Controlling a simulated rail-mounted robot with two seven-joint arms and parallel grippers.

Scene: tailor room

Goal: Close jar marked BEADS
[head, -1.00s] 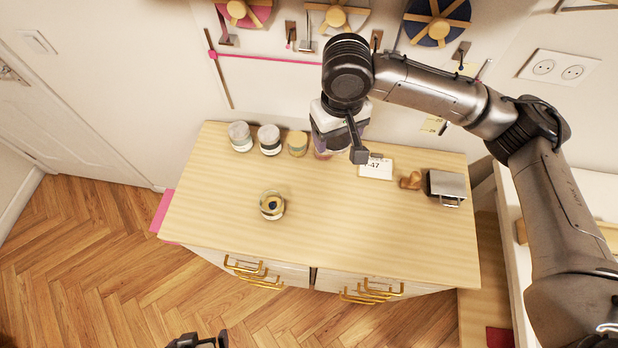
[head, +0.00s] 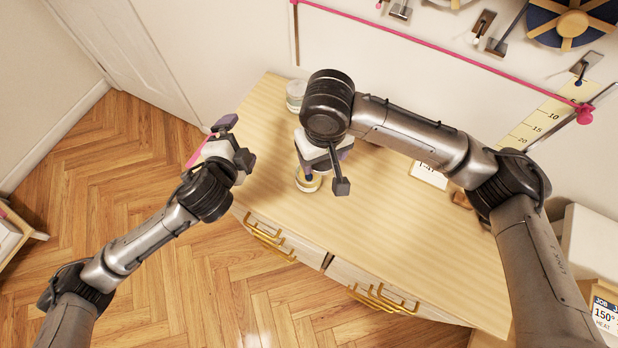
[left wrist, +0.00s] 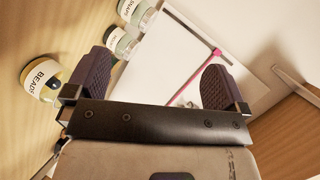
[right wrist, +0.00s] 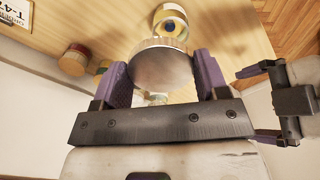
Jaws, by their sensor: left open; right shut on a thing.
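The BEADS jar (left wrist: 42,76) stands without a lid on the wooden cabinet top, its label readable in the left wrist view. In the head view the jar (head: 307,184) is partly covered by my right gripper (head: 327,172). My right gripper is shut on a round metal lid (right wrist: 161,66), held between its purple pads. In the right wrist view the lid is apart from the open jar (right wrist: 171,20), with dark contents showing in its mouth. My left gripper (head: 238,141) is open and empty at the cabinet's left end, to the left of the jar.
Other jars (left wrist: 124,44) stand in a row by the wall; one (head: 296,94) shows in the head view. A white T-47 card (head: 428,175) and a brown item (head: 462,200) lie right of my right gripper. The front of the cabinet top (head: 350,245) is clear.

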